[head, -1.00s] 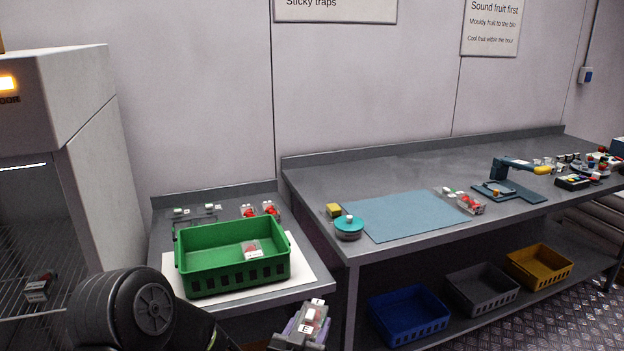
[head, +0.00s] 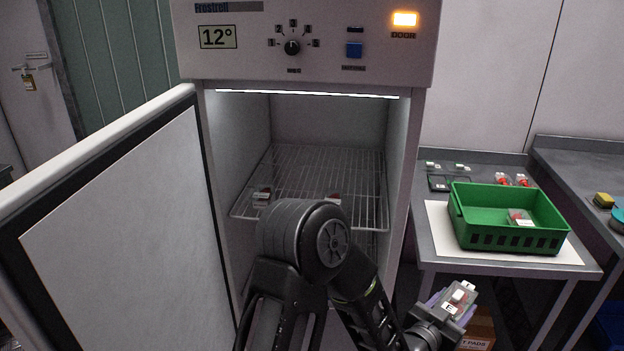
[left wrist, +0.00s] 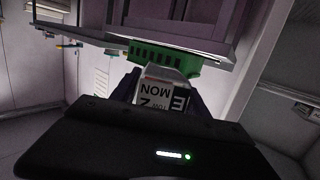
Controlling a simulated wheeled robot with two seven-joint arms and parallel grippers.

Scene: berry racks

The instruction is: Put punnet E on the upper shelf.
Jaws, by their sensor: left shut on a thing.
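Punnet E (head: 456,300), a small clear box with a white label marked E and a red-and-white top, is held in my left gripper (head: 444,306), low at the right in the head view. In the left wrist view, punnet E (left wrist: 166,95) sits between the fingers with its label facing the camera. The upper shelf (head: 320,170) is a wire rack inside the open cabinet. Two small punnets stand on it, one at the left (head: 262,196) and one near the middle (head: 334,199), partly hidden by my arm. My right gripper is not in view.
The cabinet door (head: 120,220) stands wide open on the left. A green crate (head: 510,238) holding one punnet sits on a white mat on the side table at the right. Several small items stand behind it. A cardboard box (head: 478,330) is low beneath the gripper.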

